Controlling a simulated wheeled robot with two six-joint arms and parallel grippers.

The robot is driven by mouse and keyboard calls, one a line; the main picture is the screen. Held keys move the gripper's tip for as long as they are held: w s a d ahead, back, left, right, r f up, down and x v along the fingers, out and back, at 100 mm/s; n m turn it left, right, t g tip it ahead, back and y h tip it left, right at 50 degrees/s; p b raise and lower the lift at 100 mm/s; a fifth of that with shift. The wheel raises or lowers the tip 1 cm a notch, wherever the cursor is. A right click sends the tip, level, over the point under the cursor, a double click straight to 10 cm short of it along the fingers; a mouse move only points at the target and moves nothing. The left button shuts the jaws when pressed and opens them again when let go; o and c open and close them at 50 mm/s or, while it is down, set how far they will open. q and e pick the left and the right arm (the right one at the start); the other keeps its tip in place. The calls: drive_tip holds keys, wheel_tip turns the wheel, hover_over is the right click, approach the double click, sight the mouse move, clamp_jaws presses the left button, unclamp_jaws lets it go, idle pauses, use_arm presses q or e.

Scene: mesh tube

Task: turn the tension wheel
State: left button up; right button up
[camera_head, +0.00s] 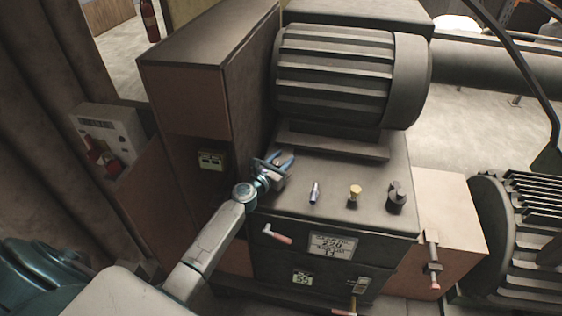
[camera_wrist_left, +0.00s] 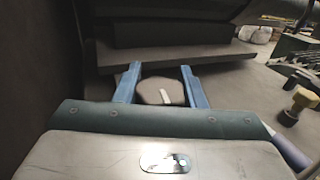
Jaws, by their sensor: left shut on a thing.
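My left gripper (camera_head: 278,162) is at the back left of the dark machine top (camera_head: 330,213). Its two blue fingers show in the left wrist view (camera_wrist_left: 159,80), one on each side of a dark rounded wheel (camera_wrist_left: 160,91) with a short white mark on top. The gripper is shut on this wheel, which I take to be the tension wheel. In the head view the gripper mostly hides the wheel. My right gripper is in neither view.
Right of the gripper stand a small metal lever (camera_head: 314,192), a yellow knob (camera_head: 354,194) and a black knob (camera_head: 396,197). A large ribbed motor (camera_head: 335,75) is behind, and a tall brown cabinet (camera_head: 185,98) is at left. The front panel carries a display (camera_head: 333,246).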

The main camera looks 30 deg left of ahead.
use_arm(q)
drive_tip(key=shift+d+m+g+h+b, duration=0.1)
drive_tip(key=shift+m+g+h+b, duration=0.2)
drive_tip(key=shift+m+h+b, duration=0.75)
drive_tip(key=shift+h+p, duration=0.35)
drive_tip(key=shift+h, duration=0.1)
drive_tip(key=o, duration=1)
drive_tip(key=shift+r, duration=0.15)
drive_tip(key=shift+r, duration=0.3)
wheel_tip(320, 180, up, 3)
drive_tip(key=shift+p, duration=0.7)
drive_tip(key=s+d, duration=0.3)
drive_tip(key=s, duration=0.4)
drive_tip(key=s+d+r+p, duration=0.1)
drive_tip(key=s+d, duration=0.2)
drive_tip(key=s, duration=0.4)
drive_tip(key=shift+s+d, duration=0.3)
drive_tip(key=shift+d, duration=0.1)
